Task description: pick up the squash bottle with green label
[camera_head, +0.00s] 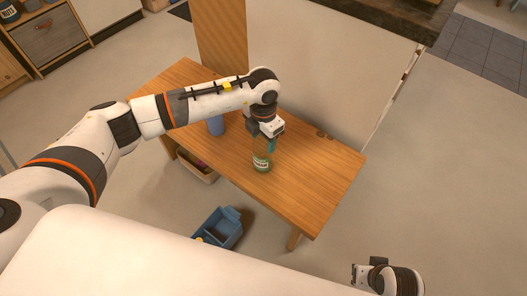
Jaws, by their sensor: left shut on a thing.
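The squash bottle with green label (261,164) stands on the wooden table, looking upright, right below my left gripper (266,141). My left gripper reaches down from above and is shut on the upper part of the bottle. The bottle's top is hidden by the gripper. I cannot tell whether the base touches the table. My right gripper (358,276) shows at the bottom right, away from the table, over the floor; its fingers are too unclear to tell open from shut.
The wooden table (315,185) has free room to the right of the bottle. A blue object (216,126) stands left of the bottle, partly hidden by my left arm. A blue box (221,230) is on the floor before the table. A bin (196,170) sits under the table.

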